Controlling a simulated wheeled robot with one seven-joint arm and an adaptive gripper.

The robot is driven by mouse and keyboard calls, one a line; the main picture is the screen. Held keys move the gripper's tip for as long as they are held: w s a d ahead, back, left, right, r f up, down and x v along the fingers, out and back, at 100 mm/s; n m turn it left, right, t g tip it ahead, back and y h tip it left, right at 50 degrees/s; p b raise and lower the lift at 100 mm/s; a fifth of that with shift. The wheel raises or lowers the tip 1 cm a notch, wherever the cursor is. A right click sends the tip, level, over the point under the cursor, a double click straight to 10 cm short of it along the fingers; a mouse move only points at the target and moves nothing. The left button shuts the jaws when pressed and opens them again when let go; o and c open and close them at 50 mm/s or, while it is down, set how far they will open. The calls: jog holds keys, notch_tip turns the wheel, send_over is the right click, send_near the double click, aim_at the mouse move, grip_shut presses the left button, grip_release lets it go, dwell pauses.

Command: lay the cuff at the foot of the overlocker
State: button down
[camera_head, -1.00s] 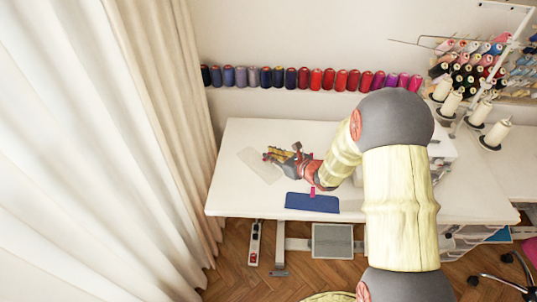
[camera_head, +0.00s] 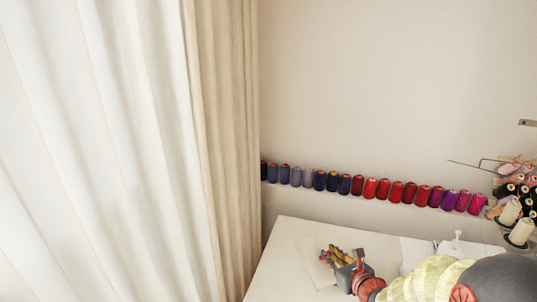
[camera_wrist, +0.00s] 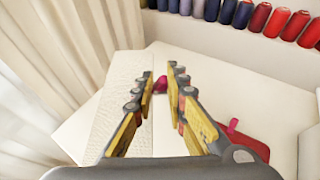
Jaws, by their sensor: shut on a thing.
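My gripper (camera_wrist: 163,78) points away over the white table, its yellow-sided fingers close around a small magenta thing (camera_wrist: 160,85) at the tips. My gripper also shows in the head view (camera_head: 331,256), low in the frame. The overlocker is not clearly visible; my arm covers the table's right side.
A pale flat piece (camera_head: 313,268) lies on the white table (camera_head: 278,262) left of and below my gripper. A row of thread spools (camera_head: 370,188) runs along the wall behind. Curtains (camera_head: 120,150) hang at the left. Cream thread cones (camera_head: 521,232) stand at the right.

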aim_at(322, 259)
jog(key=shift+w+a+r, duration=0.15)
jog(key=shift+a+r, duration=0.3)
jog(key=shift+a, duration=0.1)
jog(key=shift+w+a+r, duration=0.15)
jog(key=shift+a+r, duration=0.3)
jog(key=shift+a, duration=0.2)
